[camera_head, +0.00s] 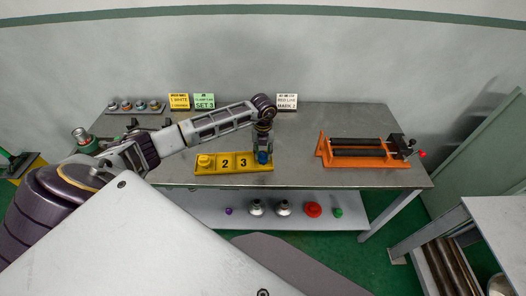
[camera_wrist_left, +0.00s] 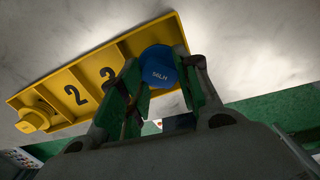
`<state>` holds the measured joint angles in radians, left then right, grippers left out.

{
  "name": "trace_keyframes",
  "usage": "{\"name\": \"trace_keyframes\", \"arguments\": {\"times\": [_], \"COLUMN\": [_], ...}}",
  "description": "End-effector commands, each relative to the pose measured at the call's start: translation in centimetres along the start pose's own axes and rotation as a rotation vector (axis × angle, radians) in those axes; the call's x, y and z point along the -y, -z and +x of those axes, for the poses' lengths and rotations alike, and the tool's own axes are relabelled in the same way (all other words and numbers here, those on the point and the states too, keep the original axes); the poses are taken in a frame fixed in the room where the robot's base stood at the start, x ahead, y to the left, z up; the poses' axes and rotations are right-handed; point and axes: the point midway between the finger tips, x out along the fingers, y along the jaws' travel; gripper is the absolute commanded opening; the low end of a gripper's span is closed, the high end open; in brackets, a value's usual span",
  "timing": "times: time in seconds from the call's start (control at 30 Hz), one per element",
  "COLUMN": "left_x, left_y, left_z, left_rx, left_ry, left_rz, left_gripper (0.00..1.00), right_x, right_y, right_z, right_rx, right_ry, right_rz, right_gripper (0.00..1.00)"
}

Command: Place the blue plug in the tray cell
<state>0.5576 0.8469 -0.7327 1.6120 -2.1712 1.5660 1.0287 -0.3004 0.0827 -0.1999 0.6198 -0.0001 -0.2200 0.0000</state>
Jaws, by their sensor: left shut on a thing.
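The yellow tray (camera_head: 234,170) lies on the bench, with cells marked 2 and 3 and a yellow plug (camera_head: 204,161) at its left end. The blue plug (camera_head: 263,158) is at the tray's right end, beyond the 3. My left gripper (camera_head: 263,151) points down there and is shut on it. In the left wrist view the blue plug (camera_wrist_left: 158,68) sits between the green-padded fingers, over the end of the tray (camera_wrist_left: 75,72). I cannot tell whether the plug touches the cell floor. My right gripper is not in view.
An orange vise (camera_head: 363,153) stands at the bench's right. Small fittings (camera_head: 135,106) and label cards (camera_head: 204,101) line the back left. The lower shelf (camera_head: 330,223) holds several coloured plugs and metal fittings. The bench between tray and vise is clear.

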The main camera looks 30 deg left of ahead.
Motion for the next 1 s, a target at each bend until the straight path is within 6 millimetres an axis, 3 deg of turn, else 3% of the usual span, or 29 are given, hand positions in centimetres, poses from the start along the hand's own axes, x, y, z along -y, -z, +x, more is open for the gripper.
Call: {"name": "trace_keyframes", "arguments": {"times": [0.17, 0.2, 0.33, 0.77, 1.0], "left_x": [0.0, 0.0, 0.0, 0.0, 0.0], "left_y": [0.0, 0.0, 0.0, 0.0, -0.1], "left_z": [0.3, 0.3, 0.2, 0.1, -1.5], "left_rx": [0.000, 0.000, 0.000, 0.000, 0.003], "left_ry": [0.000, 0.000, 0.000, 0.000, 0.002], "left_rz": [0.000, 0.000, 0.000, 0.000, 0.000], "left_gripper": [0.04, 0.38, 0.55, 0.55, 0.55], "right_x": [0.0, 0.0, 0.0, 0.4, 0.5], "right_y": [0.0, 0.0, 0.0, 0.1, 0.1], "right_z": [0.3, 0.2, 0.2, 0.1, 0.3], "right_rx": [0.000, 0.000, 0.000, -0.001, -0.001], "right_ry": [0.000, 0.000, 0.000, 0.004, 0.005], "right_rz": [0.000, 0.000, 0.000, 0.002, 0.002], "right_gripper": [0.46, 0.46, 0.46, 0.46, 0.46]}}
